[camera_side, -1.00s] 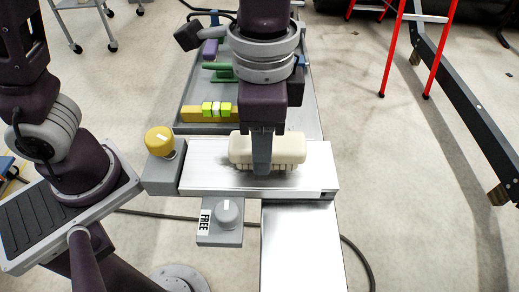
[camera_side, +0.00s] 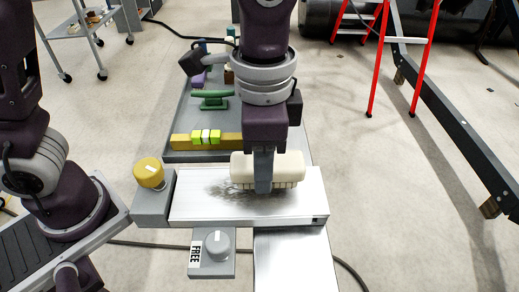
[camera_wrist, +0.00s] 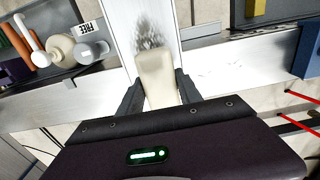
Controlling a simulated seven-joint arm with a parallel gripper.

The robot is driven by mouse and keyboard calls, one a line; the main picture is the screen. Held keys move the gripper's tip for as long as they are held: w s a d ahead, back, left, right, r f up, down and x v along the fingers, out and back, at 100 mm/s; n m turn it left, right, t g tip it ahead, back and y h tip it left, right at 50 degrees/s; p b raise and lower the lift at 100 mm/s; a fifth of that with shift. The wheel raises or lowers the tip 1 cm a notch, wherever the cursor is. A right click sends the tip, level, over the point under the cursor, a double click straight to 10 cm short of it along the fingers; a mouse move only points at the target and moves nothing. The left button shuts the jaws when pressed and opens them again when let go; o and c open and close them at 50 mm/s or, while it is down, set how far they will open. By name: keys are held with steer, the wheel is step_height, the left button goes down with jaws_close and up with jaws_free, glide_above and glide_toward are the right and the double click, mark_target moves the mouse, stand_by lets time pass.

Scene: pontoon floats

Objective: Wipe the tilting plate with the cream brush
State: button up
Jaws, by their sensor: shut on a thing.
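The tilting plate (camera_side: 296,208) is a bright metal slab in the middle of the side view, and it also shows in the wrist view (camera_wrist: 116,24). A dark speckled smudge (camera_side: 224,190) lies on it, left of and around the brush; in the wrist view the smudge (camera_wrist: 150,36) is just beyond the brush's far end. My gripper (camera_side: 263,183) is shut on the cream brush (camera_side: 288,166), one finger on each side. The bristles face down at the plate; I cannot tell if they press on it. The wrist view shows the brush block (camera_wrist: 157,72) between the fingers.
A yellow knob (camera_side: 149,171) stands at the plate's left end. A grey knob (camera_side: 217,244) labelled FREE is in front. Behind is a grey tray (camera_side: 184,118) with a yellow-green bar (camera_side: 225,138) and a green cleat (camera_side: 210,97). A red ladder (camera_side: 378,70) stands back right.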

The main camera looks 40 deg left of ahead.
steer(key=shift+s+d, duration=1.65)
steer(key=shift+s, duration=0.05)
steer(key=shift+w+d, duration=0.55)
steer(key=shift+w+a, duration=2.6)
steer(key=shift+w, duration=0.1)
steer(key=shift+w+r, duration=0.1)
steer(key=shift+r, duration=0.2)
steer(key=shift+f, duration=0.1)
step_height(320, 180, up, 6)
